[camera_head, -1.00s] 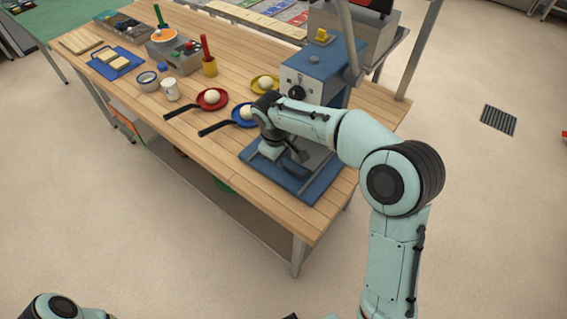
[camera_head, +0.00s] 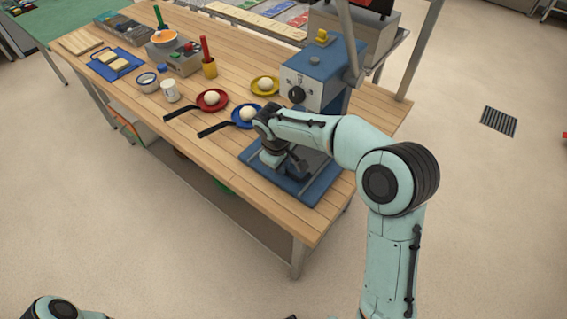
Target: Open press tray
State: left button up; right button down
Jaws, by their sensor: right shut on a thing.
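The blue press (camera_head: 314,72) stands at the right end of the wooden table, with a round black knob on its front. Its press tray (camera_head: 312,194) is the flat blue base part at the bottom, close to the table edge. My right gripper (camera_head: 298,168) points down at the front of the tray and is shut on part of it. My wrist and forearm hide much of the tray and the gripped spot, so the exact contact is unclear. My left gripper is out of view; only a piece of my left arm shows at the bottom left.
Red (camera_head: 210,100), blue (camera_head: 246,117) and yellow (camera_head: 265,86) pans, each with a pale dough ball, lie left of the press. A white cup (camera_head: 169,91) and a grey box (camera_head: 174,57) stand farther left. The table's front strip is clear.

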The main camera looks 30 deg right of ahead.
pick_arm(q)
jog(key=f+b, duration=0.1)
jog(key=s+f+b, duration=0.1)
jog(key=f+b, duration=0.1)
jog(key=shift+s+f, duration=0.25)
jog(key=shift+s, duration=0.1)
pick_arm(e)
jog(key=s+a, duration=0.3)
jog(key=a, duration=0.4)
jog(key=s+a, duration=0.3)
jog(key=a, duration=0.5)
jog(key=shift+s+a, duration=0.2)
jog(key=c, duration=1.4)
grip_release()
jog(key=shift+c, duration=0.2)
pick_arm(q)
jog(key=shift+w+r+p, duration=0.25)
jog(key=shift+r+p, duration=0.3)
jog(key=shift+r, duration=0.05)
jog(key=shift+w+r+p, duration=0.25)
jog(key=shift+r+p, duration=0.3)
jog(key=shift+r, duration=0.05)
pick_arm(e)
notch_tip(320, 180, up, 13)
jog(key=a, duration=0.2)
jog(key=shift+s+a, duration=0.15)
jog(key=shift+s, duration=0.3)
